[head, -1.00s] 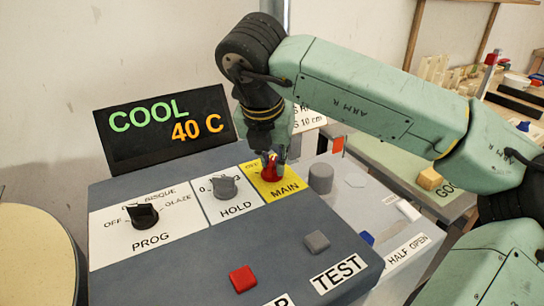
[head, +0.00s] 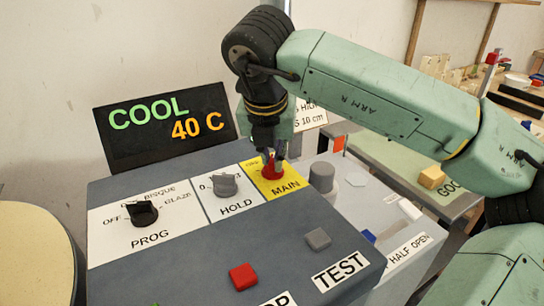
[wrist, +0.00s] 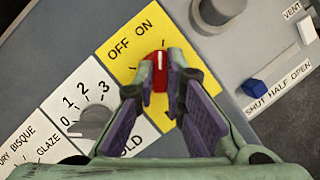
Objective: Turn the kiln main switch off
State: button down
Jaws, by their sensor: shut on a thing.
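The kiln main switch is a red knob (head: 271,168) on a yellow plate (head: 291,179) marked MAIN, at the right end of the panel's label row. In the wrist view the red knob (wrist: 157,78) sits between my two fingers, below the words OFF and ON. Its white line points up in that picture, closer to the ON side than to OFF. My gripper (wrist: 154,82) comes down from above and is shut on the knob's sides. In the head view my gripper (head: 270,155) hides part of the knob.
The HOLD knob (head: 225,185) is close on the left, with the PROG knob (head: 144,213) farther left. A red button (head: 243,276) and a grey button (head: 317,239) are nearer. A grey cylinder (head: 322,177) stands right of MAIN. The display (head: 166,127) reads COOL 40 C.

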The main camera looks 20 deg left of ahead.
jog(key=n+b, duration=0.1)
jog(key=n, duration=0.1)
jog(key=n+y+b, duration=0.1)
jog(key=n, duration=0.1)
jog(key=shift+d+f+g, duration=0.1)
jog(key=shift+f+g, duration=0.25)
jog(key=shift+g, duration=0.05)
jog(key=n+y, duration=0.1)
jog(key=n, duration=0.1)
jog(key=n+g+y, duration=0.1)
jog(key=n, duration=0.2)
jog(key=shift+d+r+n, duration=0.1)
jog(key=shift+n, duration=0.2)
jog(key=n+g, duration=0.1)
jog(key=n, duration=0.3)
jog(key=shift+w+g+y+p, duration=0.15)
jog(key=shift+g+y+p, duration=0.15)
jog(key=shift+g, duration=0.1)
jog(key=shift+n+g+p, duration=0.4)
jog(key=shift+n+g, duration=0.2)
jog(key=shift+n, duration=1)
jog(key=c, duration=1.8)
grip_release()
jog(key=shift+o, duration=0.7)
jog(key=shift+w, duration=0.1)
jog(key=shift+w+r, duration=0.1)
jog(key=shift+r, duration=0.05)
